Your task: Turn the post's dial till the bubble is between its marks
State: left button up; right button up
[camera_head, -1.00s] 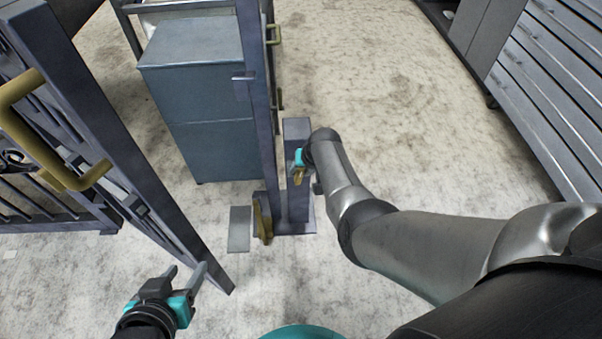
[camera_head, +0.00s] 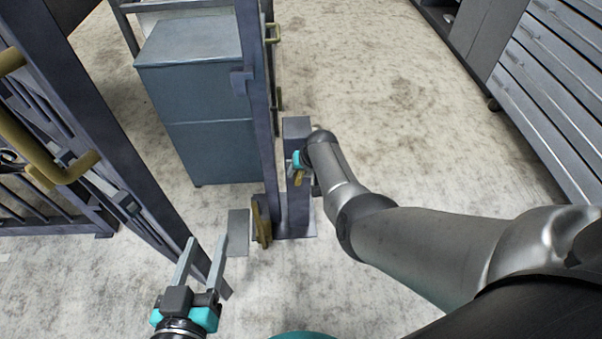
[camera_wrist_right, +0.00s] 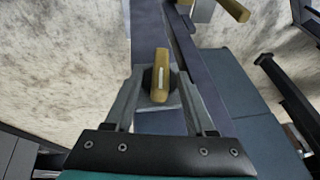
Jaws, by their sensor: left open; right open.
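The grey post (camera_head: 297,132) stands upright near the middle of the head view. Its brass dial (camera_head: 299,179) is a short grip on the post's side, and it also shows in the right wrist view (camera_wrist_right: 161,83) with a pale line along its top. My right gripper (camera_head: 299,166) is at the post; in the wrist view its open fingers (camera_wrist_right: 160,90) lie on either side of the dial, with a gap visible on both sides. I cannot make out the bubble or its marks. My left gripper (camera_head: 205,240) is open and empty, low in front of the gate leaf.
A dark gate leaf (camera_head: 115,130) with a brass handle (camera_head: 60,170) slants across the left. A blue-grey cabinet (camera_head: 205,110) stands behind a tall upright (camera_head: 256,100). A drawer unit (camera_head: 550,85) is at the right. The floor between is clear.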

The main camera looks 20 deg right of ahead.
jog(key=shift+c, duration=0.2)
dwell(0.3)
jog(key=shift+f, duration=0.1)
grip_shut()
